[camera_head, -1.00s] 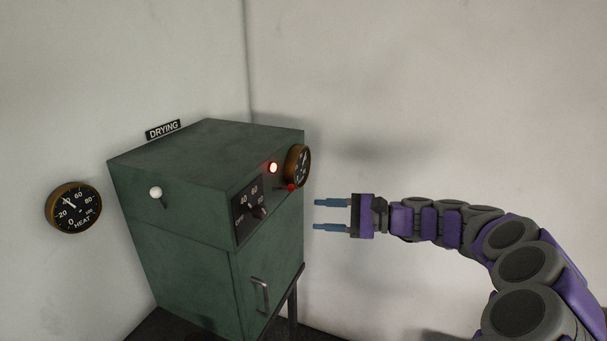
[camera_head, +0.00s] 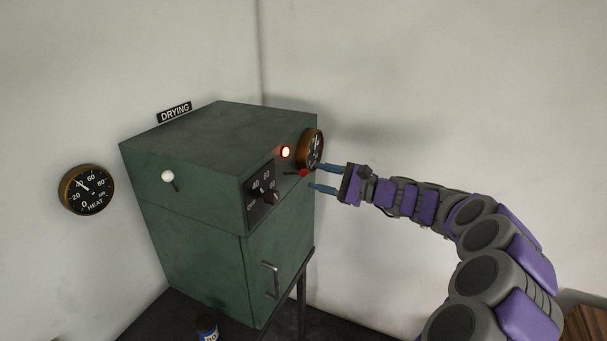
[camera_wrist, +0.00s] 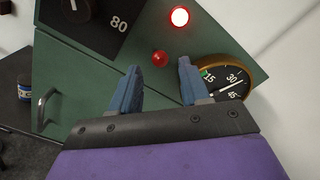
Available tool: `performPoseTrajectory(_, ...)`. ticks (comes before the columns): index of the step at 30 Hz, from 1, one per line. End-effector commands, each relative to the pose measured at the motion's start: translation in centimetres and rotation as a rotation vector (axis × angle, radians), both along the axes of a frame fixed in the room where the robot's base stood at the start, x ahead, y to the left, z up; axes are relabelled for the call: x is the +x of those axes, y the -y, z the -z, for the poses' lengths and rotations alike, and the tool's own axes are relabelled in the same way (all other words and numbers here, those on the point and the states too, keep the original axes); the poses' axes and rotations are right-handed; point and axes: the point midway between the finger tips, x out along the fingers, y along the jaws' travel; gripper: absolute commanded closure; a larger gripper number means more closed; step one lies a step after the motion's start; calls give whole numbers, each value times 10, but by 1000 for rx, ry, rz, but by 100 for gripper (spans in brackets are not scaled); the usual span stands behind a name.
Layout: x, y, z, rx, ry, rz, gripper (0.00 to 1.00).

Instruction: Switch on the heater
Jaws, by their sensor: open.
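The heater looks to be the green cabinet (camera_head: 190,150) beneath a DRYING sign (camera_head: 174,112). Its front has a lit red lamp (camera_head: 285,152), a dial knob (camera_head: 268,197), a red-tipped lever (camera_head: 303,173) and a brass-rimmed gauge (camera_head: 310,150). A white-knobbed lever (camera_head: 168,177) is on its left side. My gripper (camera_head: 322,177) is open and empty, close to the red-tipped lever. In the wrist view, the lever's red ball (camera_wrist: 160,58) shows just beyond and between the blue fingertips (camera_wrist: 160,75); contact cannot be told. The lamp (camera_wrist: 180,17) glows above it.
A HEAT gauge (camera_head: 87,190) hangs on the left wall. The cabinet door has a metal handle (camera_head: 271,280). A dark table (camera_head: 170,315) carries a small blue-labelled jar (camera_head: 207,328).

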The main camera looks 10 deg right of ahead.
Motion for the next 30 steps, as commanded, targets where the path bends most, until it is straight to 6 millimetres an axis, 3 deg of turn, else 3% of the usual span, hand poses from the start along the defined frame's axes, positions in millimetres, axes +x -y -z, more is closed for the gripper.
performPoseTrajectory(3,13,-19,1,-2,-1,-2,54)
performPoseTrajectory(9,27,-38,1,-2,-2,1,54)
performPoseTrajectory(21,31,-43,0,-1,-1,1,54)
performPoseTrajectory(30,31,-43,0,-1,-1,1,81)
